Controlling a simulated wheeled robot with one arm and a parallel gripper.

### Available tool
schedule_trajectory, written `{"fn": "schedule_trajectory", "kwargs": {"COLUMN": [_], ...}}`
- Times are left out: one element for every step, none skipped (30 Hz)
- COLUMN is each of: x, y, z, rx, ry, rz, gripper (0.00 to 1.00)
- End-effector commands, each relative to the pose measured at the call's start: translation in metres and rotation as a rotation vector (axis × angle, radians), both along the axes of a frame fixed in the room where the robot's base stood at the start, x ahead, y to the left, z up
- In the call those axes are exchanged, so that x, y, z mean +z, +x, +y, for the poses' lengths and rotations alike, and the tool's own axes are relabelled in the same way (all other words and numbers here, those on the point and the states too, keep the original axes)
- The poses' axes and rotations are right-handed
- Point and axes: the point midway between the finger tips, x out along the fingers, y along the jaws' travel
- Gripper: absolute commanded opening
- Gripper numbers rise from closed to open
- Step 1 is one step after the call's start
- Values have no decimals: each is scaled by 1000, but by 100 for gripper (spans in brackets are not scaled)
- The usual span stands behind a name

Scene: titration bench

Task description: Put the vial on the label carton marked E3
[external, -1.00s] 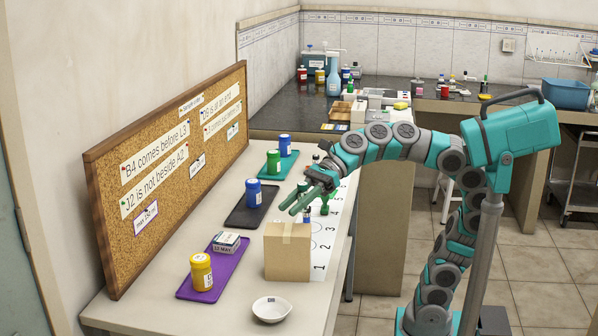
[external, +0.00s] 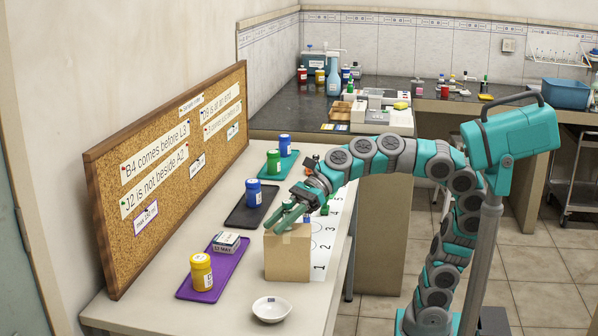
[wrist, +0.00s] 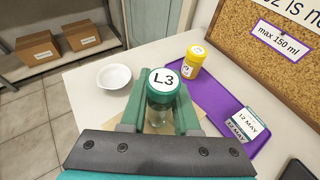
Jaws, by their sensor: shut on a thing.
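A clear glass vial (wrist: 163,115) with a green cap marked L3 stands between the fingers of my gripper (wrist: 160,108) in the wrist view. My gripper (external: 290,216) is shut on it, just above or beside the top of a brown cardboard box in the external view; I cannot tell the exact gap. A small grey and white carton (external: 227,243) lies on the purple tray, left of my gripper. In the wrist view this carton (wrist: 247,124) reads 12 MAY. No E3 mark is readable.
The cardboard box (external: 287,258) stands at the bench's right side. A yellow jar (external: 201,272) stands on the purple tray (external: 213,290). A white dish (external: 272,309) is at the front. Blue and green jars stand on trays farther back. The corkboard (external: 180,165) borders the left.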

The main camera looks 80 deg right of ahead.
Motion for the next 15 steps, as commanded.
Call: {"fn": "schedule_trajectory", "kwargs": {"x": [-1,-2,-2,-2,-2,-2,-2,-2,-2,-2,-2,-2,-2,-2,-2], "y": [0,0,0,0,0,0,0,0,0,0,0,0,0,0,0], "z": [0,0,0,0,0,0,0,0,0,0,0,0,0,0,0], "rx": [1,2,1,1,0,0,0,0,0,0,0,0,0,0,0], "ry": [0,0,0,0,-1,0,0,0,0,0,0,0,0,0,0], "rz": [0,1,0,0,-1,0,0,0,0,0,0,0,0,0,0], "gripper": [0,0,33,36,40,44,48,51,55,59,60,60,60,60,60]}}
